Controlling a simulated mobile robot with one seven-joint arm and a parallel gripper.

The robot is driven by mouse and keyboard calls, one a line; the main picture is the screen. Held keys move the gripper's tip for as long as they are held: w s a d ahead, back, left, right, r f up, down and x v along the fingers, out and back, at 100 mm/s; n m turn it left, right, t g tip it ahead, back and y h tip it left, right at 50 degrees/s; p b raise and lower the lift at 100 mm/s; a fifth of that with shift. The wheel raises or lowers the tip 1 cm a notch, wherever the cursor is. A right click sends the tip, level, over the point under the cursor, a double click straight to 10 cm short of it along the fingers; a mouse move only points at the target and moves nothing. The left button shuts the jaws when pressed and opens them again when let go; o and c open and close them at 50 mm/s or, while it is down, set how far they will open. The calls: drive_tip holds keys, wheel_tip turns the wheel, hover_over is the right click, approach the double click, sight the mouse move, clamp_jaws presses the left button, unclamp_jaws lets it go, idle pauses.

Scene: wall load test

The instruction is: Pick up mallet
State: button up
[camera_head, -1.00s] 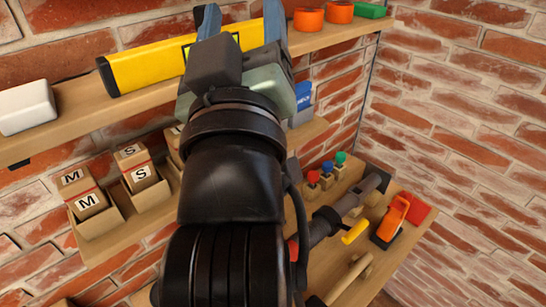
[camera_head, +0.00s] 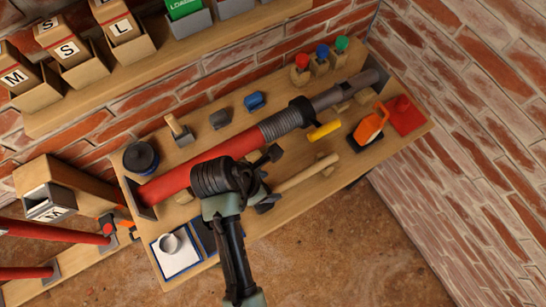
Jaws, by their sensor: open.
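The mallet (camera_head: 305,173) lies on the wooden workbench, right of my gripper. Its pale wooden handle runs up to the right. My gripper (camera_head: 264,174) is open over the bench, left of the handle, just below the red-and-grey tool. Its fingers are small and dark here. I cannot tell whether they touch the mallet, but no grip on the handle shows.
A long red-and-grey tool (camera_head: 245,142) crosses the bench behind the mallet. An orange tool (camera_head: 370,127) and a red block (camera_head: 404,115) are at right. A notepad with a cup (camera_head: 169,243) is at front left. Boxed weights stand on the shelf (camera_head: 190,60) above.

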sight(280, 187)
drive_tip(key=x, duration=0.4)
drive_tip(key=shift+w+d, duration=0.1)
drive_tip(key=shift+p+x, duration=0.45)
drive_tip(key=shift+x, duration=2.1)
clamp_jaws()
